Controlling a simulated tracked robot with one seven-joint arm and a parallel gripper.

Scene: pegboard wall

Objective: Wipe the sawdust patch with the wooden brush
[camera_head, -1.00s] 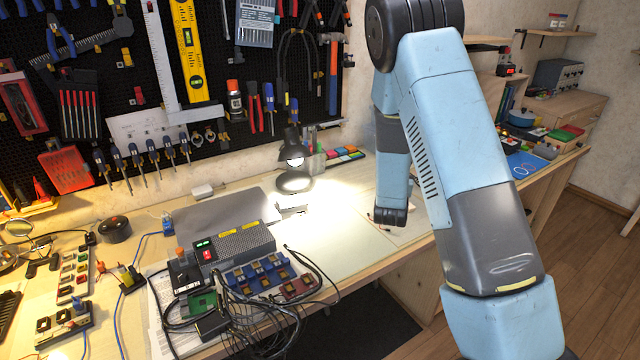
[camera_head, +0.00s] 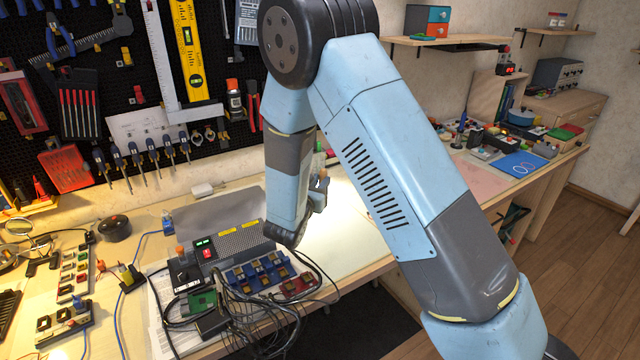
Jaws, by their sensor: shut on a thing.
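My arm crosses the middle of the view, and its wrist hangs over the lit part of the bench. My gripper (camera_head: 318,194) shows only in part beside the wrist, and its fingertips are mostly hidden. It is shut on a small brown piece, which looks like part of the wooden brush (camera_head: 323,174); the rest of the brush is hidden. I cannot make out the sawdust patch; the bench is bright with lamp light and partly covered by my arm.
A grey power unit (camera_head: 238,240) with cables and blue connector blocks (camera_head: 262,270) sits close to the left of my wrist. The bench (camera_head: 350,255) is clear at its front edge to the right. A pink sheet (camera_head: 470,180) and a blue mat (camera_head: 522,164) lie farther right.

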